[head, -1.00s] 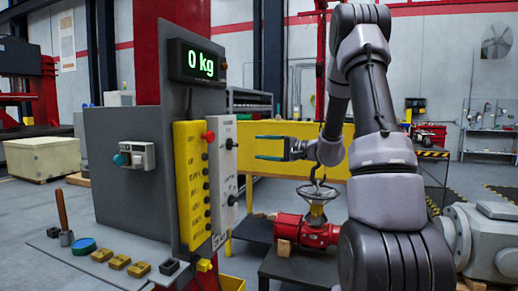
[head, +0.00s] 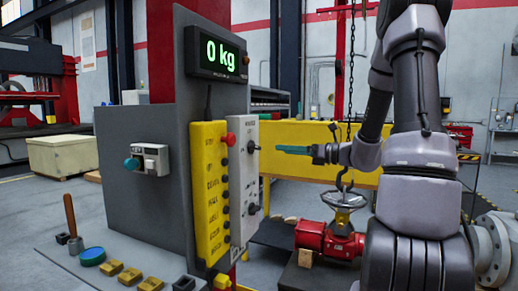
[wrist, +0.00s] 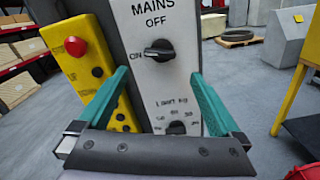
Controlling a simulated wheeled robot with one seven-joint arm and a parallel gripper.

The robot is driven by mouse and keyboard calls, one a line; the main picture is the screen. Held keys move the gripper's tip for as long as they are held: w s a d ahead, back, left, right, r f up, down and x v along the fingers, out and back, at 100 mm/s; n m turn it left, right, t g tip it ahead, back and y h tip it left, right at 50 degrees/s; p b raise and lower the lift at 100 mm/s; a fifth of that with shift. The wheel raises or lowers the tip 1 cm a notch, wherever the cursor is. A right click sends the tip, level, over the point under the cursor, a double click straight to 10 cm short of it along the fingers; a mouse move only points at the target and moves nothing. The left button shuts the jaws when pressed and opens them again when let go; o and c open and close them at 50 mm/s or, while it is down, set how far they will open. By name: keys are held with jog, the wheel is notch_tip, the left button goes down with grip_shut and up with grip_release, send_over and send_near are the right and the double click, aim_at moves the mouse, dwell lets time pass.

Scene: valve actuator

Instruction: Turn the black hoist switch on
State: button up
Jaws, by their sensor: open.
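The black hoist switch is a round knob with a bar handle on the light grey MAINS panel (head: 244,180). It shows in the wrist view (wrist: 158,51), below the word OFF and right of ON, its bar roughly level. In the head view it (head: 252,147) is seen from the side. My gripper (head: 281,149) points left at the panel, right of the switch. In the wrist view my gripper (wrist: 160,74) is open, teal fingers left and right of the switch's column. The switch lies ahead of the fingertips, with nothing between them; contact is not visible.
A second black knob (wrist: 176,127) sits lower on the panel, partly hidden by my gripper. A yellow button box (head: 209,185) with a red button (head: 230,139) adjoins it on the left. A display (head: 220,54) reads 0 kg.

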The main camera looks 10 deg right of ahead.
aim_at(258, 148)
jog(key=x, duration=1)
jog(key=shift+w+a, duration=0.1)
jog(key=c, duration=1.3)
jog(key=shift+n, duration=1.6)
jog(key=o, duration=1.3)
jog(key=v, duration=1.1)
jog(key=shift+a, duration=0.1)
